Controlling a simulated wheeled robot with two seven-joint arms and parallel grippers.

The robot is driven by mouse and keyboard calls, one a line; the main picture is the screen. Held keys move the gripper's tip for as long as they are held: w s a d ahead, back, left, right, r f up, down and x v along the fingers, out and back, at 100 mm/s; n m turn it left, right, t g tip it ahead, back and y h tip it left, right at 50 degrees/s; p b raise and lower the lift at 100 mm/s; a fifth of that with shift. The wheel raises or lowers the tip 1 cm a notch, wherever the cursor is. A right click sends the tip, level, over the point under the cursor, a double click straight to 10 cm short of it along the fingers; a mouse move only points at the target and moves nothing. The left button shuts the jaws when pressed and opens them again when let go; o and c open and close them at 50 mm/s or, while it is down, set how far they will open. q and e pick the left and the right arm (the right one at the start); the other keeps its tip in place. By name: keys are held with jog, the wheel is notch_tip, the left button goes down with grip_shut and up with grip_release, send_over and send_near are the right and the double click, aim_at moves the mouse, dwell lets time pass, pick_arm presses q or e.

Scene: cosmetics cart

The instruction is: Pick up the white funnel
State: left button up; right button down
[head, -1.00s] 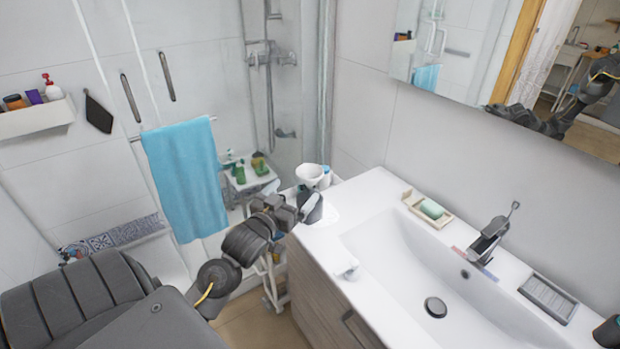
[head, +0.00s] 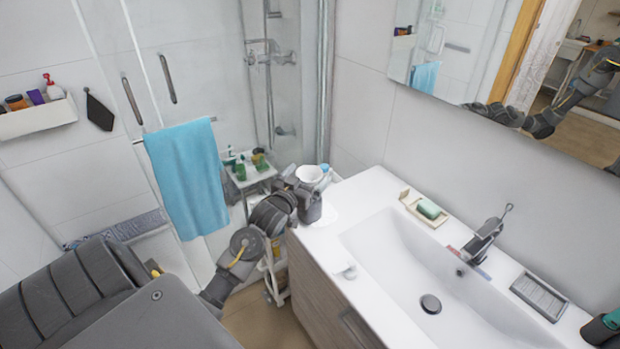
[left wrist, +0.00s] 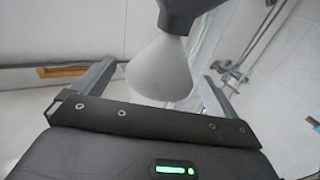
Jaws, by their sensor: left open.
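The white funnel (head: 309,174) is at the left end of the washbasin counter, with its wide mouth up. It also shows in the left wrist view (left wrist: 160,72), where its narrow end meets a dark grey piece (left wrist: 188,14). I cannot tell if it rests in that piece. My left gripper (head: 301,188) is right at the funnel, and its arm hides part of what is below. In the left wrist view the gripper's fingers (left wrist: 152,84) are apart, with the funnel's cone between and beyond them. I cannot see them touching it. My right gripper is not in view.
The white washbasin counter (head: 352,205) is close on the right, with a soap dish (head: 412,203) and tap (head: 487,235). A small shelf with bottles (head: 252,176) stands behind my left arm. A blue towel (head: 187,178) hangs at the left. A mirror is above the counter.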

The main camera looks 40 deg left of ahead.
pick_arm(q)
jog(key=c, duration=1.1)
jog(key=shift+o, duration=0.2)
jog(key=shift+r+b, duration=0.35)
jog(key=shift+r, duration=0.05)
notch_tip(320, 180, up, 2)
jog(key=shift+s+r+b, duration=0.1)
jog(key=shift+r+b, duration=0.1)
jog(key=shift+b, duration=0.45)
jog(key=s+d+r+p, duration=0.2)
jog(key=s+r, duration=0.3)
jog(key=s, duration=0.1)
jog(key=s+d+r+p, duration=0.2)
jog(key=s+r, duration=0.2)
jog(key=s, duration=0.3)
jog(key=shift+s+r, duration=0.2)
jog(key=shift+r, duration=0.2)
